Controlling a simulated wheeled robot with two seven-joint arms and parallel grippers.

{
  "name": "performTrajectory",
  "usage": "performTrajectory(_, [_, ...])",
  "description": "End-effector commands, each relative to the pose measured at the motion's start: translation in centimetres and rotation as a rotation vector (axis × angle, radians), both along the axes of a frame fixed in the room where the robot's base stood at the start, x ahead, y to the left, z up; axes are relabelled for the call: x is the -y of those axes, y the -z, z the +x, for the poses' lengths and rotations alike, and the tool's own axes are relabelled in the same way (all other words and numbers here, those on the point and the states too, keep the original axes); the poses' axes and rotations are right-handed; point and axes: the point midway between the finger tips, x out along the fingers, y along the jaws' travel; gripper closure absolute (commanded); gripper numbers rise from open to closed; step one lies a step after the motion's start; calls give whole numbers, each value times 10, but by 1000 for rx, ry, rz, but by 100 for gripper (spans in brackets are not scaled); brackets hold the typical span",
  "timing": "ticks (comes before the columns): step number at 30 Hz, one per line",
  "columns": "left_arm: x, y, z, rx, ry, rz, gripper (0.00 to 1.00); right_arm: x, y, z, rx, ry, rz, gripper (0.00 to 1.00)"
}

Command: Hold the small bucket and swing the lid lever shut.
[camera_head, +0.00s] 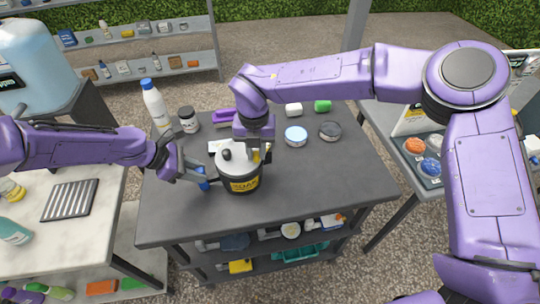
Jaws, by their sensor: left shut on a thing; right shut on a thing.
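The small bucket (240,183) stands upright on the dark grey table. It is black with a yellow label and has a whitish lid (234,165) with a dark knob on top. My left gripper (206,182) is shut at the left side of the bucket, by a small blue part there. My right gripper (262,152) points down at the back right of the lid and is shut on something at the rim. The lid lever cannot be made out clearly; the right gripper hides that part.
A white bottle (154,106) and a dark jar (188,120) stand at the table's back left. A blue-and-white tin (296,136) and a dark round tin (330,130) lie right of the bucket. The table's front and right (320,185) are clear.

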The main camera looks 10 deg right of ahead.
Motion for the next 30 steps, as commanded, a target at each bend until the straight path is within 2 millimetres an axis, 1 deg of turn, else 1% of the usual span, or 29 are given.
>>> performTrajectory(1, [0, 6, -4, -11, 5, 4, 100, -4, 4, 3, -5, 106, -2, 100])
performTrajectory(3, [0, 6, -4, -10, 6, 4, 100, -11, 4, 12, -5, 307, 0, 100])
performTrajectory(6, [0, 5, -4, -11, 6, 4, 100, -14, 4, 23, -4, 542, 0, 100])
performTrajectory(7, [0, 5, -4, -11, 6, 4, 100, -14, 3, 22, -4, 547, 0, 71])
performTrajectory(8, [0, 5, -4, -10, 6, 4, 100, -14, 3, 22, -4, 542, 0, 62])
performTrajectory(9, [0, 5, -4, -10, 6, 4, 100, -14, 3, 22, -4, 541, 0, 48])
performTrajectory(17, [0, 5, -3, -10, 4, 4, 100, -13, 2, 22, -2, 539, 2, 48])
performTrajectory(20, [0, 5, -3, -10, 4, 4, 100, -13, -5, 23, 0, 540, 2, 48])
performTrajectory(23, [0, 5, -3, -10, 4, 4, 100, -13, -23, 22, 1, 539, 4, 48])
performTrajectory(27, [0, 5, -3, -9, 3, 4, 100, -13, -61, 22, 4, 541, 5, 48])
performTrajectory(30, [0, 5, -3, -9, 3, 4, 100, -13, -85, 21, 3, 540, 4, 48])
